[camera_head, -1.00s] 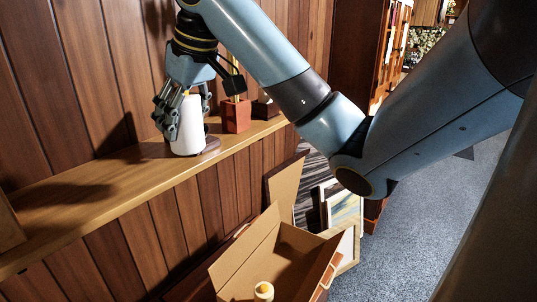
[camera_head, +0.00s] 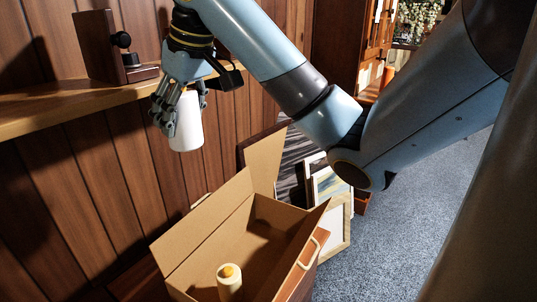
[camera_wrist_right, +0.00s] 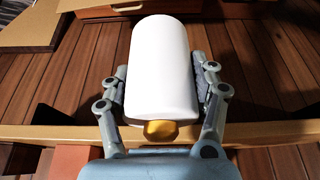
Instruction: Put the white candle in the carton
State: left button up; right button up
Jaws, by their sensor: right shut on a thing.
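The white candle (camera_head: 187,128) is a plain upright cylinder, held in the air in front of the shelf's edge. My right gripper (camera_head: 179,104) is shut on its upper part from above. In the right wrist view the candle (camera_wrist_right: 160,70) sits between the fingers of the gripper (camera_wrist_right: 159,82), with its yellow-orange tip towards the palm. The carton (camera_head: 207,238) stands open below and to the right of the candle, its flaps spread. A cream candle with an orange top (camera_head: 229,284) stands inside the carton. My left gripper is not in view.
The wooden shelf (camera_head: 45,108) runs along the panelled wall, with a dark wooden stand with a black knob (camera_head: 108,55) on it. Framed pictures (camera_head: 332,212) lean behind the carton. Much of the carton's inside is free. Grey carpet (camera_head: 415,215) lies to the right.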

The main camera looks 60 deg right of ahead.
aim_at(270, 244)
jog(key=l+z, duration=0.35)
jog(key=l, duration=0.15)
jog(key=l+z, duration=0.35)
jog(key=l, duration=0.15)
jog(key=i+l+z, duration=0.15)
jog(key=l+z, duration=0.2)
jog(key=l, duration=0.15)
jog(key=k+l+u, duration=0.15)
jog(key=l, duration=0.35)
jog(key=i, duration=0.05)
